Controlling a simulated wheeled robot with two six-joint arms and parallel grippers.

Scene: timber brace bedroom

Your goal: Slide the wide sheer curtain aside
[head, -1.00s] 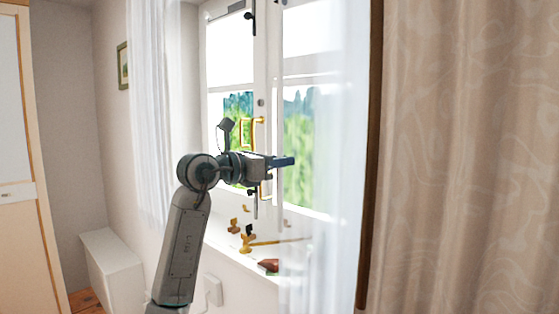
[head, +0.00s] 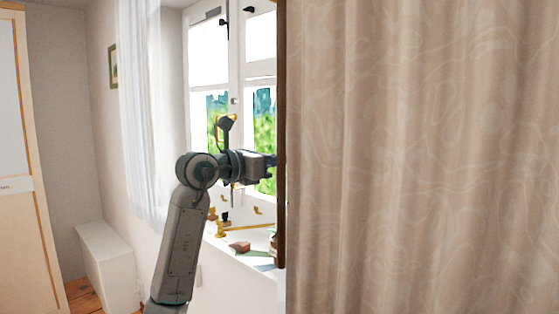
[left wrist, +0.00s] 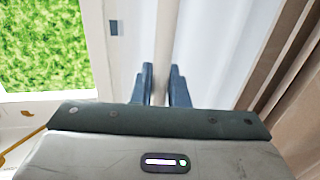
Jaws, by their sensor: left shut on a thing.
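The wide sheer curtain (left wrist: 220,45) shows in the left wrist view as a pale, bluish-white hanging cloth to the right of my fingers. In the head view it is hidden behind the beige curtain. My left gripper (head: 273,167) is in front of the window, its fingertips reaching the beige curtain's dark edge in the picture. In the left wrist view my left gripper (left wrist: 163,88) has its two blue fingers on either side of a narrow upright strip, which looks like the sheer's edge. It is shut on it. My right gripper is not in view.
The beige patterned curtain (head: 420,150) fills the right half of the head view. A narrow sheer (head: 143,110) hangs left of the window (head: 208,60). The sill below holds brass pieces (head: 220,229) and a reddish-brown object (head: 238,247). A white box (head: 105,262) stands at the left wall.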

